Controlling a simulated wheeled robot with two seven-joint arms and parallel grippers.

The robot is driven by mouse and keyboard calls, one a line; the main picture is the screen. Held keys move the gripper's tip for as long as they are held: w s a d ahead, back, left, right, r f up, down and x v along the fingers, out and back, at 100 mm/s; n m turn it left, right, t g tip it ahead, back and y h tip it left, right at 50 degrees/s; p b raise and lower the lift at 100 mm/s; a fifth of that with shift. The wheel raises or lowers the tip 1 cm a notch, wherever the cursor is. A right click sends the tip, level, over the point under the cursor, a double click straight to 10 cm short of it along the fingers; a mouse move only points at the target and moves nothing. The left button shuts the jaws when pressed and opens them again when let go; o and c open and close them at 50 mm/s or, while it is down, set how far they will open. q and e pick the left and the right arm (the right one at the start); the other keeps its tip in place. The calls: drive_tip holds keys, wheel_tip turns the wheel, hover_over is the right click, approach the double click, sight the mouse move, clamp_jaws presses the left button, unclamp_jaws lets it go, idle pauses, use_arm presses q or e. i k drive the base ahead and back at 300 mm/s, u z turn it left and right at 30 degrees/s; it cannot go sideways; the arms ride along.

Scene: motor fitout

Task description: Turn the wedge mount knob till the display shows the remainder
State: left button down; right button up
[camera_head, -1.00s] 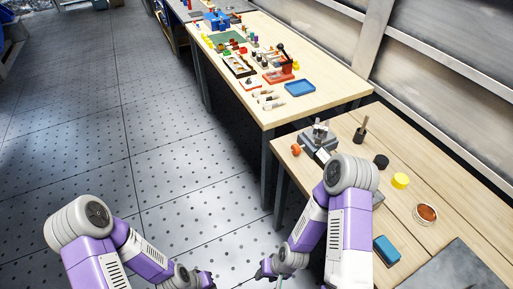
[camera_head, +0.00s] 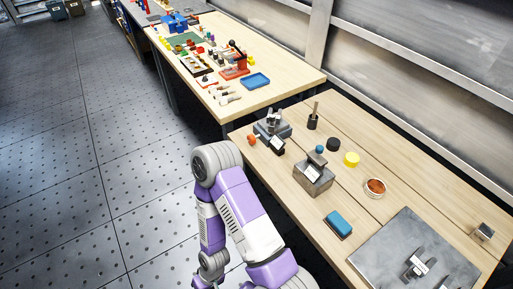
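Which fixture is the wedge mount is unclear at this size. A grey fixture (camera_head: 271,130) with a metal clamp-like top stands at the table's far left end. An orange knob (camera_head: 251,140) is at its left, and a small dark-framed display (camera_head: 277,145) is at its front. A second grey-brown block (camera_head: 314,184) bears a white display (camera_head: 312,172) with unreadable text.
On the near table are a blue block (camera_head: 339,224), a yellow disc (camera_head: 351,159), a black disc (camera_head: 333,144), a round orange-filled dish (camera_head: 374,187) and a grey metal plate (camera_head: 395,246). A cluttered second table (camera_head: 293,88) stands beyond. The floor at left is clear.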

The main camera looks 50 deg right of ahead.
sight(251, 138)
drive_tip(key=k, duration=0.15)
drive_tip(key=z, duration=1.3)
drive_tip(key=i, duration=0.55)
